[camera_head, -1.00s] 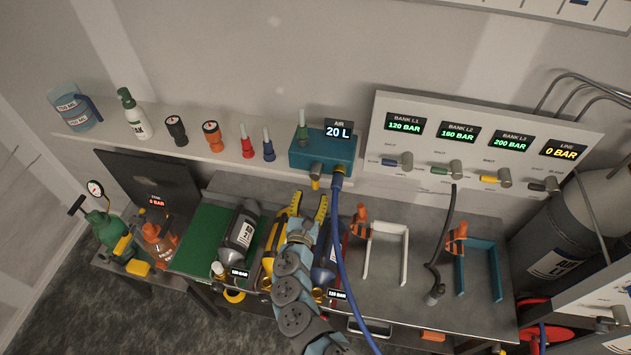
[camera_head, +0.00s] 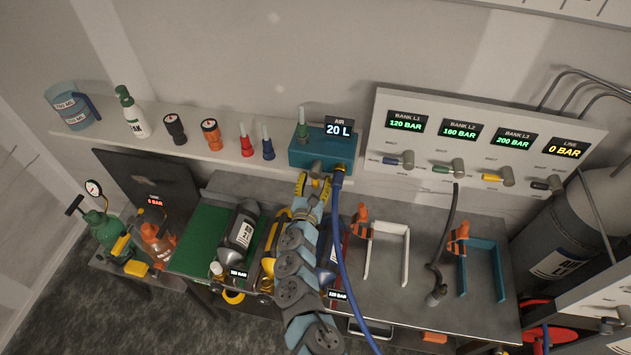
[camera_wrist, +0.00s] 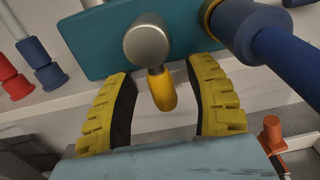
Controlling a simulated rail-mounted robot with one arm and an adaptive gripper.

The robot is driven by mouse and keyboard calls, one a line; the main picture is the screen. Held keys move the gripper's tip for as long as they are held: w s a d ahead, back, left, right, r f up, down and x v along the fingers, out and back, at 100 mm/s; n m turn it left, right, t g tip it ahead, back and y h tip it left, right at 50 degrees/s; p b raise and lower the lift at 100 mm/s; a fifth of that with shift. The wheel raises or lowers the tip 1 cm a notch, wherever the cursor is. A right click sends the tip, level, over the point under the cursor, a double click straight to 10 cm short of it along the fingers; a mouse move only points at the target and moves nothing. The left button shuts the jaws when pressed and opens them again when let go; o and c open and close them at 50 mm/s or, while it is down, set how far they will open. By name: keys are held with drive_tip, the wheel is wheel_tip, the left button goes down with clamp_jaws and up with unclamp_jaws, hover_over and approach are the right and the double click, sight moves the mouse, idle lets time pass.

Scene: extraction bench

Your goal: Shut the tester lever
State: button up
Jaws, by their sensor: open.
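The tester is a teal box (camera_head: 322,148) on the back shelf, with a display reading AIR 20 L (camera_head: 339,130). Its lever has a round grey hub (camera_wrist: 147,42) and a yellow handle (camera_wrist: 162,90), which points down from the box in the wrist view. My gripper (camera_head: 313,186) is open just below and in front of the box. In the wrist view its yellow ribbed fingers (camera_wrist: 160,75) stand on either side of the handle, with gaps on both sides. In the head view the handle is largely hidden by my fingers.
A blue hose (camera_head: 346,240) runs from the box's brass fitting (camera_wrist: 210,18) down right of my arm. Red (camera_head: 246,143) and blue (camera_head: 267,145) nozzles stand left on the shelf. Cylinders lie on the bench below. An orange-handled white clamp (camera_head: 405,250) is to the right.

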sight(305, 160)
clamp_jaws()
idle(0.4)
drive_tip(key=m+b, duration=0.1)
drive_tip(key=m, duration=0.1)
drive_tip(key=a+m+b, duration=0.1)
drive_tip(key=b, duration=0.1)
drive_tip(key=shift+w+f+m, duration=0.15)
drive_tip(key=shift+m, duration=0.25)
drive_tip(key=m+b, duration=0.1)
drive_tip(key=m, duration=0.1)
drive_tip(key=a+m+b, duration=0.1)
drive_tip(key=r+m+b, duration=0.1)
drive_tip(key=m+b, duration=0.1)
drive_tip(key=shift+w+a+m, duration=0.2)
drive_tip(key=shift+a+m, duration=0.1)
drive_tip(key=m+b, duration=0.1)
drive_tip(key=r+m+b, duration=0.1)
drive_tip(key=m, duration=0.1)
drive_tip(key=a+m+b, duration=0.1)
drive_tip(key=m, duration=0.1)
drive_tip(key=shift+r+b, duration=0.35)
drive_tip(key=shift+b, duration=0.05)
drive_tip(key=shift+w+a+r+m+b, duration=0.1)
drive_tip(key=shift+r+m+b, duration=0.4)
drive_tip(key=shift+m, duration=0.45)
drive_tip(key=shift+r+m+b, duration=0.3)
drive_tip(key=shift+m+b, duration=0.4)
drive_tip(key=shift+m, duration=0.25)
